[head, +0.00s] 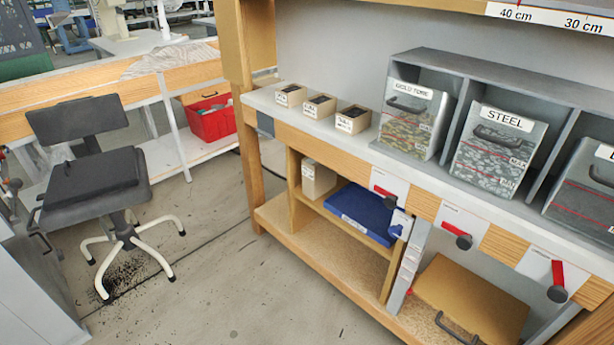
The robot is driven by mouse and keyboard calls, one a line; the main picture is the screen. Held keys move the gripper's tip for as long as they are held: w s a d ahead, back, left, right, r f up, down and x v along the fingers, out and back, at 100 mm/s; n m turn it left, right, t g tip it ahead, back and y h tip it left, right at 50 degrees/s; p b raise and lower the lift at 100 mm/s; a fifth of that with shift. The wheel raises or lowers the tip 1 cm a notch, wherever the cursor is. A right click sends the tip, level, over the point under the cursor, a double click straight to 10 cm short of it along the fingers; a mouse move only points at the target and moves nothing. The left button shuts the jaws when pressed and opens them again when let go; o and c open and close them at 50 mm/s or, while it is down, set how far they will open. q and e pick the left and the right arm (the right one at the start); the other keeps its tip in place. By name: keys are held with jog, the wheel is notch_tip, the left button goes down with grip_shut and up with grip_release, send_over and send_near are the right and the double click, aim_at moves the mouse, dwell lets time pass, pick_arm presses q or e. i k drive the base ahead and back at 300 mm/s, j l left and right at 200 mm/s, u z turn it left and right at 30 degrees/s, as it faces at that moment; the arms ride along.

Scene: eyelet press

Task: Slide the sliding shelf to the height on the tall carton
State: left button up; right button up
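No thing in the head view is clearly marked as the sliding shelf or the tall carton. Under the bench, a wooden shelf board (345,222) carries a small upright pale carton (312,182) with a label and a flat blue case (362,212). A grey upright strip (408,262) with small labels and red marks stands at the shelf's right end. At the upper right, a strip (545,16) reads 40 cm and 30 cm. A brown box (470,300) with a dark handle sits low under the bench. Neither gripper is in view.
The bench top (275,105) holds small labelled boxes (353,119) and drawers, one marked STEEL (497,148). Red handles (558,282) stick out below its edge. A dark swivel chair (95,180) and a red crate (210,120) stand left. Bare floor (230,270) lies between.

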aim_at(494, 317)
jog(key=z, duration=1.45)
